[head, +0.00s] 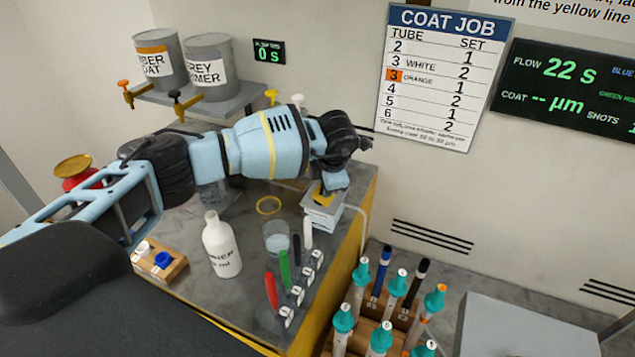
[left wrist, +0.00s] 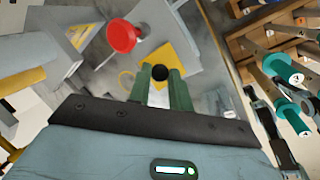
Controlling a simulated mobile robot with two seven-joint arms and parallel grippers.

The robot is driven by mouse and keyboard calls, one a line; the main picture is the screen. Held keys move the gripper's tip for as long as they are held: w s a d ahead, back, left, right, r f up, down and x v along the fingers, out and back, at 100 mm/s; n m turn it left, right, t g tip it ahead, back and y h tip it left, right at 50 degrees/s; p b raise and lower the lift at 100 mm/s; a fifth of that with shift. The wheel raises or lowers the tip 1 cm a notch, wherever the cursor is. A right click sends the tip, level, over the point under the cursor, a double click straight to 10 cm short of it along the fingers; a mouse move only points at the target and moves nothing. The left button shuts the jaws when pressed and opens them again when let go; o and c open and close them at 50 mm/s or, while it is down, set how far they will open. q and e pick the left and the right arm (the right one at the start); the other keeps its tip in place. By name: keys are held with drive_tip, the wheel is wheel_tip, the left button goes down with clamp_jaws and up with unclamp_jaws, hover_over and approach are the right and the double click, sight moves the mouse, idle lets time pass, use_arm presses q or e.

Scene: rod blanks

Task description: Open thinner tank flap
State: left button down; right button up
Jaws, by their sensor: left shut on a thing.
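The thinner tank seems to be the small pale box (head: 322,222) at the bench's right edge in the head view. A yellow plate, apparently its flap (head: 317,194), shows on top, partly hidden by my left gripper (head: 327,192). In the left wrist view the yellow flap (left wrist: 184,59) lies beyond the green fingertips of my left gripper (left wrist: 160,78). I cannot tell how far the flap is raised. My right gripper is not in view.
A white bottle (head: 222,246), a glass beaker (head: 277,238) and several coloured markers (head: 285,268) stand on the grey bench. A rack of teal-capped tubes (head: 343,318) stands right of the bench. Two paint cans (head: 208,65) sit on a shelf behind my left arm.

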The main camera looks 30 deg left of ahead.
use_arm(q)
drive_tip(key=d+y, duration=0.1)
drive_tip(key=y, duration=0.1)
drive_tip(key=shift+w+d+r+y, duration=0.1)
drive_tip(key=shift+d+r+y, duration=0.05)
drive_tip(key=shift+d+y, duration=0.25)
drive_tip(key=y, duration=0.1)
drive_tip(key=d+y, duration=0.1)
drive_tip(key=shift+d+f+m+y, duration=0.25)
drive_tip(key=shift+f+m+y, duration=0.05)
drive_tip(key=shift+m, duration=0.1)
drive_tip(key=d+y+b, duration=0.1)
drive_tip(key=y, duration=0.1)
drive_tip(key=f+y+b, duration=0.1)
drive_tip(key=y, duration=0.1)
drive_tip(key=d+m+y+b, duration=0.1)
drive_tip(key=y+b, duration=0.1)
drive_tip(key=shift+w+d+f+y, duration=0.1)
drive_tip(key=shift+d+f+y, duration=0.2)
drive_tip(key=shift+d+f, duration=0.05)
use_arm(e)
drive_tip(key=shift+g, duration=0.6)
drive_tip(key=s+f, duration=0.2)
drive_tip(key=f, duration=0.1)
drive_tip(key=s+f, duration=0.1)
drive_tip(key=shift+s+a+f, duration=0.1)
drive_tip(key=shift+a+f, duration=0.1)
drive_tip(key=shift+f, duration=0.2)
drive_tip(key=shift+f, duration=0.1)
